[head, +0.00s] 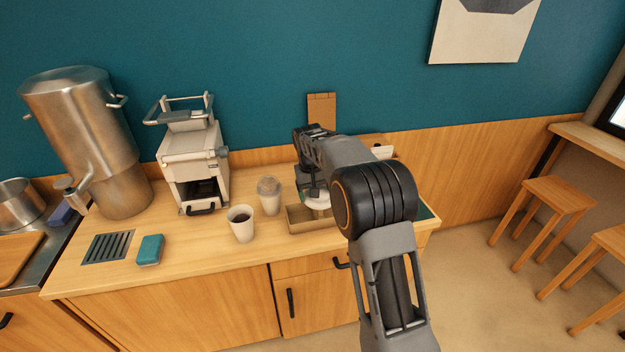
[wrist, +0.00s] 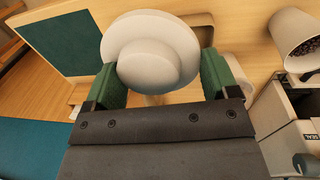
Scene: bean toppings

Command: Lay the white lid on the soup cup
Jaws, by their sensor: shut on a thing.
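The white lid (wrist: 150,50) is round with a raised middle. It is between the green fingertips of my gripper (wrist: 163,78), which is shut on it. In the head view my gripper (head: 316,193) holds the lid (head: 321,212) over a wooden box, partly hidden by my arm. A white cup with dark contents (head: 242,224), apparently the soup cup, stands upright and open on the counter, left of my gripper and apart from it. A white cup with dark bits inside shows at the upper right of the wrist view (wrist: 296,38).
The wooden box (head: 307,226) is under my gripper. A sealing machine (head: 195,160) stands behind left. A teal sponge (head: 150,250) and drain grate (head: 107,247) lie left.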

